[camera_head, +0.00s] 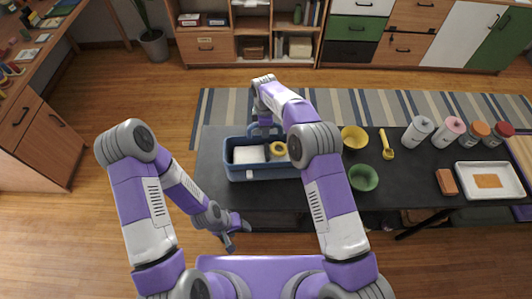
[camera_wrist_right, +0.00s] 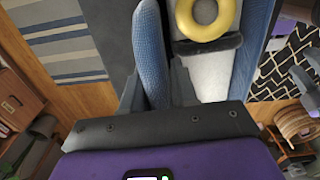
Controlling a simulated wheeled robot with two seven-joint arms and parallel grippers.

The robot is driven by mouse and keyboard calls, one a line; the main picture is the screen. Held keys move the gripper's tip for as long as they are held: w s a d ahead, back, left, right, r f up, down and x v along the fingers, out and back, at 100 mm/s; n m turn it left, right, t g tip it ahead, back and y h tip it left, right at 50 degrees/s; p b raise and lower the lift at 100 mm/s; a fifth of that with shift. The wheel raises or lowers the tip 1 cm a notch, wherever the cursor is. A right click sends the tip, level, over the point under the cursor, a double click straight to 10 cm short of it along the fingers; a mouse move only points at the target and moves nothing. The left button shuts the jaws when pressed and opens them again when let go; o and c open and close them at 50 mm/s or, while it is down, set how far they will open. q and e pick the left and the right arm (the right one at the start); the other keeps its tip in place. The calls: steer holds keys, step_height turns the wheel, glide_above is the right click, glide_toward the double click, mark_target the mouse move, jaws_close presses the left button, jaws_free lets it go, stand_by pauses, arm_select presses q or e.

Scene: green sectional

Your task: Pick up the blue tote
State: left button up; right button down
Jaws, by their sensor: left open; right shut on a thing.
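The blue tote (camera_head: 265,174) is on or just above the dark table, left of the middle in the head view. It holds a white item (camera_head: 249,154) and a yellow ring (camera_head: 278,149); I cannot tell if its base touches the table. My right gripper (camera_head: 264,127) is at the tote's far side. In the right wrist view its fingers (camera_wrist_right: 156,88) are shut on the tote's blue upright part (camera_wrist_right: 150,50), which looks like a handle or wall. My left gripper (camera_head: 238,232) is open and empty, low in front of the table's near edge, apart from the tote.
The dark table (camera_head: 300,195) also carries a yellow bowl (camera_head: 354,137), a green bowl (camera_head: 363,178), a yellow utensil (camera_head: 387,144), several jars, a brown block (camera_head: 447,182) and a white tray (camera_head: 490,180). A striped rug (camera_head: 215,105) lies beyond. Wooden floor left of the table is clear.

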steer(key=shift+r, duration=0.1)
step_height(320, 180, up, 10)
steer(key=shift+p, duration=0.4)
steer(key=shift+s, duration=0.1)
stand_by(0.4)
